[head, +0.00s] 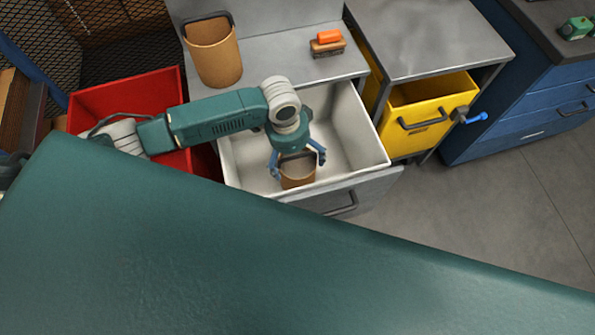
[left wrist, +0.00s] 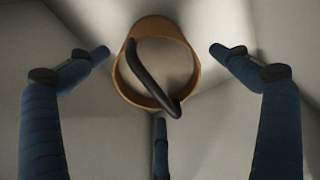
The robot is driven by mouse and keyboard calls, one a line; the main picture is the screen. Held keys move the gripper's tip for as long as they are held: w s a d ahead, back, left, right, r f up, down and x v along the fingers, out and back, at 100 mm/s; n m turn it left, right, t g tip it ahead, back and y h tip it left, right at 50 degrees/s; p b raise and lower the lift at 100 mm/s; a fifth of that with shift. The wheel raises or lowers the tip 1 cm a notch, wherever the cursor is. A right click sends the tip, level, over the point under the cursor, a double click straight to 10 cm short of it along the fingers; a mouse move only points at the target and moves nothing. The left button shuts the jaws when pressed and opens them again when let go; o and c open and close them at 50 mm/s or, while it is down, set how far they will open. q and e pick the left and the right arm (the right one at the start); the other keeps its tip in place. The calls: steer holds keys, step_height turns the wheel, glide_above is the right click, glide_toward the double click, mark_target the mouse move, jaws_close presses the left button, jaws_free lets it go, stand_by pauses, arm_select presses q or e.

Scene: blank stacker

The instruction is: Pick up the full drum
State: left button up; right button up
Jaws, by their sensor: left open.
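A small brown drum (head: 298,176) with a dark handle stands in the white open drawer bin. In the left wrist view the drum (left wrist: 131,86) shows from above as a brown ring, with its dark handle slanting across the mouth; its inside looks pale, and I cannot tell whether it is full. My left gripper (head: 298,160) is open right over the drum. In the left wrist view its blue fingers (left wrist: 160,75) are spread around the drum, apart from it. A larger brown drum (head: 213,55) with a dark handle stands on the grey counter. My right gripper is not in view.
The white bin (head: 368,135) has walls close around my left gripper. A red bin (head: 120,95) is at the left, a yellow bin (head: 430,98) at the right. An orange-topped brush-like block (head: 328,42) lies on the counter. Open grey floor (head: 500,205) lies at the right.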

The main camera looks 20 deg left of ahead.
mark_target(297, 165)
arm_select(q)
steer(key=f, duration=0.5)
steer(key=shift+d+f, duration=0.15)
steer(key=shift+d, duration=0.1)
steer(key=c, duration=1.7)
